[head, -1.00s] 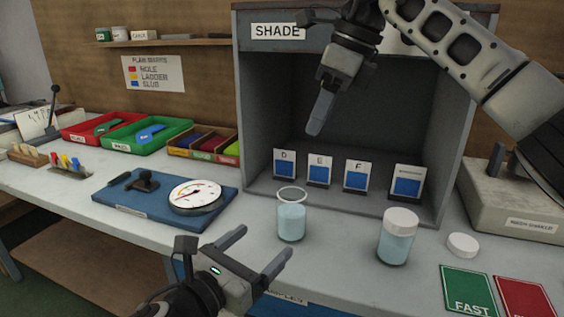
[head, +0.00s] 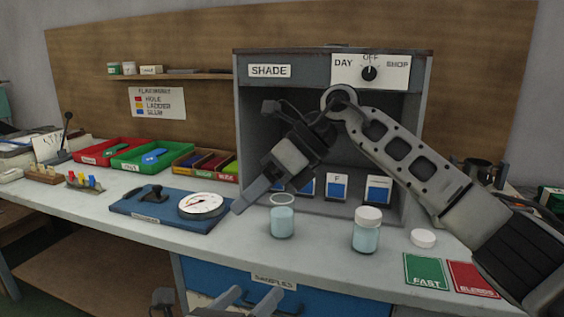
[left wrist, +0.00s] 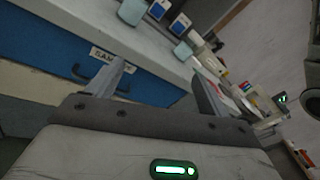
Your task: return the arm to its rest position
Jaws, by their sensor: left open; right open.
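My right gripper (head: 240,206) hangs in front of the shade booth (head: 420,105), pointing down and left between the gauge and the open jar. I see its fingers edge-on; it holds nothing visible. My left gripper (head: 258,294) is low at the bottom edge, in front of the blue drawer under the bench. Its fingers are apart and empty. In the left wrist view my left gripper (left wrist: 160,78) also shows its fingers spread, with the blue drawer front (left wrist: 45,60) beyond. The right arm partly covers the booth and its sample cards.
An uncapped jar (head: 282,222) and a white-lidded jar (head: 366,232) stand near the bench front, a loose white lid (head: 423,238) to their right. A round gauge (head: 203,204) lies on a blue board. Green and red cards (head: 426,271) lie at right.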

